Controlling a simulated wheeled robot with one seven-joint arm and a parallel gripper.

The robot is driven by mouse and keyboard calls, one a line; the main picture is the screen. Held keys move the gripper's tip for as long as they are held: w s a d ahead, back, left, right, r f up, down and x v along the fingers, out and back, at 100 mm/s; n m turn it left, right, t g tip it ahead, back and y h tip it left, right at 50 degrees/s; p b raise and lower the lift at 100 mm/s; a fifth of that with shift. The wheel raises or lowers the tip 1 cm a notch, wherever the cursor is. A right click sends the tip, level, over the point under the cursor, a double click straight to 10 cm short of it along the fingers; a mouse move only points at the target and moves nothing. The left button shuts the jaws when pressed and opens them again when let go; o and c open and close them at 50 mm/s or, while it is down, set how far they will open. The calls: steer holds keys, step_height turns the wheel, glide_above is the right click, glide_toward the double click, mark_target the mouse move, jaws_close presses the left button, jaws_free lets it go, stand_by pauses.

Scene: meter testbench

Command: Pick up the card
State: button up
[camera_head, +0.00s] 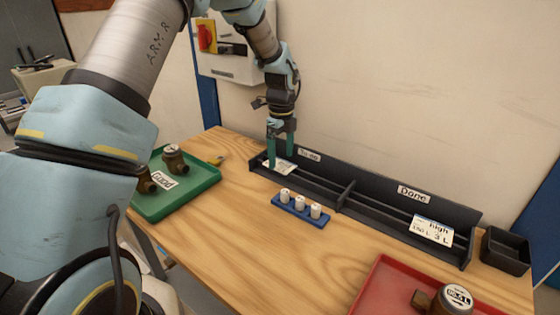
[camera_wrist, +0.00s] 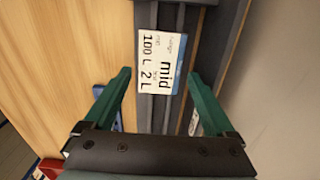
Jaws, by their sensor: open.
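A white card (camera_wrist: 161,62) with a blue edge, printed "mid", "100 L" and "2 L", lies in the black rack in the wrist view. In the head view the card (camera_head: 281,167) sits at the left end of the rack, under the "To do" label. My gripper (camera_head: 280,162) is right above that end, pointing down. In the wrist view its green fingers (camera_wrist: 160,80) are spread wide, one on each side of the card's near end, with nothing between them held.
The black rack (camera_head: 345,199) has a divider. Its "Done" side holds another card (camera_head: 431,231) marked "high". A blue block with white pegs (camera_head: 300,209) stands before the rack. A green tray (camera_head: 205,181) is left; a red tray (camera_head: 378,285) is front right; a black box (camera_head: 506,250) is right. The wall stands behind.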

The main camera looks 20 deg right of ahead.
mark_target(280, 165)
steer(key=shift+f, duration=0.75)
steer(key=shift+c, duration=0.3)
steer(key=c, duration=1)
steer(key=shift+a+r+b, duration=0.15)
steer(key=shift+r+b, duration=0.4)
steer(key=shift+b, duration=0.1)
step_height(280, 165, up, 6)
steer(key=shift+f+b, duration=0.1)
steer(key=shift+b, duration=0.95)
steer(key=s+a+b, duration=0.1)
steer(key=s+a, duration=0.2)
steer(key=a, duration=0.2)
steer(key=s+a+b, duration=0.2)
steer(key=s+a, duration=0.1)
steer(key=a, duration=0.3)
steer(key=s+a+b, duration=0.2)
steer(key=s+a, duration=0.1)
steer(key=a, duration=0.3)
steer(key=shift+s, duration=0.35)
